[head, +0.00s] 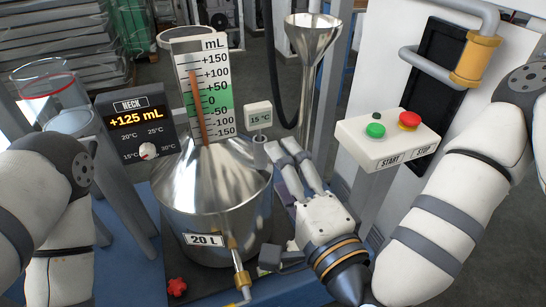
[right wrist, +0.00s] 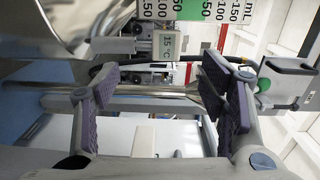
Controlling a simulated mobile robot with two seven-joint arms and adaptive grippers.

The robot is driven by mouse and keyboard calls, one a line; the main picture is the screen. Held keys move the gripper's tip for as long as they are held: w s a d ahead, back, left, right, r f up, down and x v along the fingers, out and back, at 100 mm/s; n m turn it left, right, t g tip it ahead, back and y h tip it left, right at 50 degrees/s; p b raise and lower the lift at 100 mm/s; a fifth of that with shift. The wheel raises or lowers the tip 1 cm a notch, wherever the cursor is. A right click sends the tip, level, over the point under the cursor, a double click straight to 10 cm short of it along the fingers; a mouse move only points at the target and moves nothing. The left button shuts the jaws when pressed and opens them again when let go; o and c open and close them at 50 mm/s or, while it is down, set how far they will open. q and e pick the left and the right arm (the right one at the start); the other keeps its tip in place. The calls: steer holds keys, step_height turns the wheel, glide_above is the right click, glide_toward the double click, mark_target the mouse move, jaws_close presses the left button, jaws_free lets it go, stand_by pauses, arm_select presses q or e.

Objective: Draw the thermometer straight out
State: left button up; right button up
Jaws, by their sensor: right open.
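The thermometer (head: 258,115) has a small white head with a 15 °C display. It stands upright at the right shoulder of the shiny steel 20 L vessel (head: 215,190), and its lower part is hidden. My right gripper (head: 283,150) is open, just below and to the right of the thermometer head. In the right wrist view, the thermometer head (right wrist: 165,43) shows beyond the space between the spread, purple-padded fingers (right wrist: 163,98), apart from both. Nothing is held between the pads. My left arm shows at the left edge of the head view, but its gripper is out of view.
A mL scale (head: 206,90) rises from the vessel's neck, beside a display box (head: 140,125) reading +125 mL. A steel funnel (head: 313,40) stands behind my right gripper. A START/STOP panel (head: 385,140) is to the right. A brass tap (head: 240,270) is at the vessel's front.

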steer(key=x, duration=0.8)
steer(key=r+x, duration=0.1)
steer(key=x, duration=0.3)
steer(key=shift+w+d, duration=0.1)
steer(key=shift+d, duration=0.25)
arm_select(q)
steer(key=shift+s+d+f, duration=0.1)
steer(key=shift+s+f, duration=0.15)
steer(key=shift+s, duration=0.1)
arm_select(e)
steer(key=c, duration=1.2)
step_height(320, 180, up, 8)
steer(key=p, duration=0.3)
glide_above(258, 120)
steer(key=s, duration=0.2)
steer(key=shift+c, duration=0.2)
arm_select(q)
steer(key=shift+t, duration=0.7)
steer(key=shift+w+r, duration=1.9)
steer(key=shift+w, duration=0.15)
arm_select(e)
steer(key=shift+s+d+r, duration=0.1)
steer(key=shift+d+r, duration=0.05)
steer(key=shift+r, duration=0.5)
steer(key=shift+d+r, duration=0.15)
steer(key=shift+r, duration=0.55)
steer(key=shift+c, duration=0.5)
